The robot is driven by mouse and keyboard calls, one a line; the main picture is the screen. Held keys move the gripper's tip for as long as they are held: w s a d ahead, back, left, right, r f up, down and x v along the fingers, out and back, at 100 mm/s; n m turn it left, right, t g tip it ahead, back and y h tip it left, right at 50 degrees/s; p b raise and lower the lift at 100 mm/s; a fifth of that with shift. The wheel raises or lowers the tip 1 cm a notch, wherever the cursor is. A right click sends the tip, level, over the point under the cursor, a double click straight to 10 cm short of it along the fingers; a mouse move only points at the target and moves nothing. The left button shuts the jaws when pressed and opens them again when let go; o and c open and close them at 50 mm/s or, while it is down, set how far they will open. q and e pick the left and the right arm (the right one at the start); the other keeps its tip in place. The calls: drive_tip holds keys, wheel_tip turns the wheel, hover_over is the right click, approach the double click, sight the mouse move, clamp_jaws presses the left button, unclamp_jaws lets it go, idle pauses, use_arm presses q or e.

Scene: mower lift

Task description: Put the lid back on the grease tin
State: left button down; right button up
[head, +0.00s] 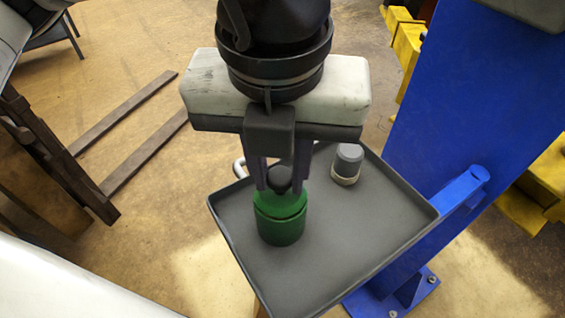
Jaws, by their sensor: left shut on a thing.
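The green grease tin (280,230) stands upright on the dark grey tray, near its left side. The green lid (285,202) with its dark round knob (279,179) is at the mouth of the tin, directly over it. My left gripper (280,182) points down from above with its fingers shut on the lid's knob. A dark line shows between the lid and the tin; I cannot tell whether the lid is fully seated or slightly raised. My right gripper is not in view.
A small grey-topped container with a pale base (347,163) stands on the tray (350,240) behind and right of the tin. A blue lift post (470,100) rises at the right. The tray's front right is clear.

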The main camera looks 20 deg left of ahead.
use_arm(q)
drive_tip(key=shift+b, duration=0.45)
idle(0.8)
drive_tip(key=shift+f+b, duration=0.2)
drive_tip(key=shift+b, duration=0.75)
idle(1.0)
drive_tip(key=c, duration=0.9)
unclamp_jaws()
drive_tip(key=shift+r, duration=0.15)
drive_tip(key=shift+r+p, duration=1.75)
drive_tip(key=shift+r, duration=1.7)
